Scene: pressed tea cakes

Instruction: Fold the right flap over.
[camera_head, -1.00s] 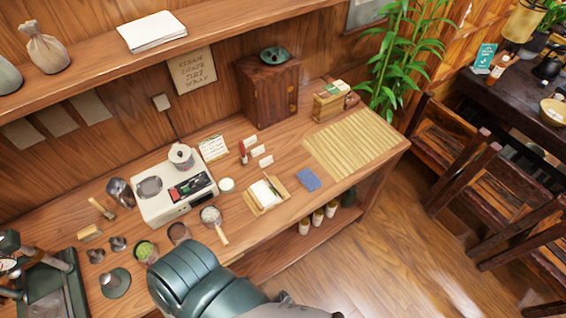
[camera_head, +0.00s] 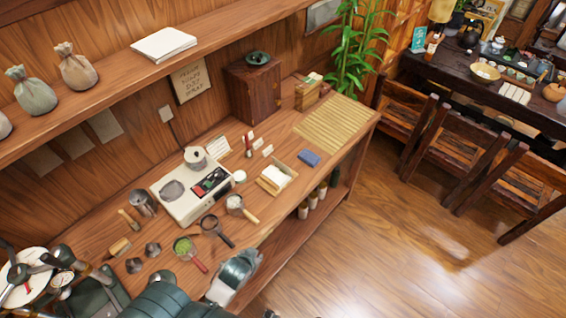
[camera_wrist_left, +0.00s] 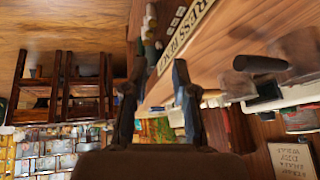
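No flap can be made out for certain. In the head view, white sheets (camera_head: 277,175) lie in a shallow wooden tray (camera_head: 264,185) on the workbench, too small to show folds. A stack of white paper (camera_head: 164,44) lies on the shelf above. In the left wrist view my left gripper (camera_wrist_left: 157,78) has its two dark fingers apart with nothing held between them, well off the bench. Green arm parts of mine fill the bottom of the head view, where no fingertips can be made out. My right gripper is not seen.
A blue cloth (camera_head: 309,158) and bamboo mat (camera_head: 336,122) lie right. Chairs (camera_head: 468,150) stand beyond clear floor.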

